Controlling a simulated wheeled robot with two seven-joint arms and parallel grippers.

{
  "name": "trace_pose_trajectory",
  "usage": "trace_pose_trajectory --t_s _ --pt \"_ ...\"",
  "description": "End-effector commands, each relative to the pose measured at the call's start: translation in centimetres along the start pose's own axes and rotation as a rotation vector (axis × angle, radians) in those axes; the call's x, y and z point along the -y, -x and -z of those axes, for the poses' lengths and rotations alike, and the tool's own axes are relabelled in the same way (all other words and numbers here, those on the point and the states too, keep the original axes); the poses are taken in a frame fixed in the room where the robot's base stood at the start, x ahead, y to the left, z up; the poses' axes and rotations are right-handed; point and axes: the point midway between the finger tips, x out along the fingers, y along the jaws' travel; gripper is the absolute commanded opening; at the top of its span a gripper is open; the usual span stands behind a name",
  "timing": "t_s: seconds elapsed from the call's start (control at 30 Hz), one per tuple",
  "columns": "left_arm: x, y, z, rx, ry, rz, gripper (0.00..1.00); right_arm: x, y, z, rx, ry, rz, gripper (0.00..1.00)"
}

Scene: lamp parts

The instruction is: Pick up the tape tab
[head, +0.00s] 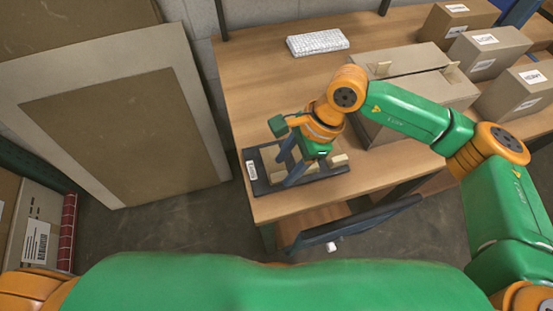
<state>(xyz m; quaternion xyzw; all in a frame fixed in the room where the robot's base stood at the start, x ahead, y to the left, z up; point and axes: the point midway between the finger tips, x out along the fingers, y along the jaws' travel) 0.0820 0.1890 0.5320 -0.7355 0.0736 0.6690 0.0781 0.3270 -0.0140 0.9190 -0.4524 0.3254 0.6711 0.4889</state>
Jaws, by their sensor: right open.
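A dark tray (259,185) lies near the front left corner of the wooden table. It holds a few beige pieces, including a small block (338,160) on its right side. I cannot tell which piece, if any, is the tape tab; it is too small or hidden by my gripper. My right gripper (285,168) points down over the middle of the tray, its dark fingers apart and nothing visibly held between them. I cannot tell whether the fingers touch any piece. My left gripper is not in view.
A large open carton (422,97) stands right of the tray, behind my right arm. Several smaller labelled boxes (489,52) line the table's right side. A white keyboard (317,42) lies at the back. The table left of the keyboard is clear. Large flat panels (120,125) lean at left.

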Motion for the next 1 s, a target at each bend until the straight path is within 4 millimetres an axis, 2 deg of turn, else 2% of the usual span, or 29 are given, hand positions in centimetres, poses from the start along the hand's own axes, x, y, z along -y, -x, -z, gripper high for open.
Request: trace_pose_trajectory --t_s 0.03,0.1,0.2,0.37,0.4,0.5,0.6,1.0 --pt "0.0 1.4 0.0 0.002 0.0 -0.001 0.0 -0.3 -0.3 -0.3 0.001 -0.001 -0.007 0.55" --pt "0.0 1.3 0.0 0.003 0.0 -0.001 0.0 -0.2 -1.9 -0.2 0.002 -0.002 -0.004 0.55" --pt "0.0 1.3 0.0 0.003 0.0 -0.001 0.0 -0.2 -2.8 -0.1 0.001 -0.002 -0.001 0.55" --pt "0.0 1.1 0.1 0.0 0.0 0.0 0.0 -0.1 -2.9 0.0 0.002 -0.001 0.0 0.55" --pt "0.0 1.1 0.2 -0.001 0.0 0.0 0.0 -0.1 -2.9 0.0 0.002 -0.001 0.0 0.5" --pt "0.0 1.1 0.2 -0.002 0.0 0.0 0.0 -0.1 -2.9 0.0 0.002 -0.001 0.0 0.23" --pt "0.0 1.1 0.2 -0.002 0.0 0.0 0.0 -0.1 -2.9 0.0 0.002 -0.001 0.0 0.0" --pt "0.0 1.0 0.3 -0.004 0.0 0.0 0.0 -0.1 -2.5 -0.2 0.002 0.0 0.002 0.0"
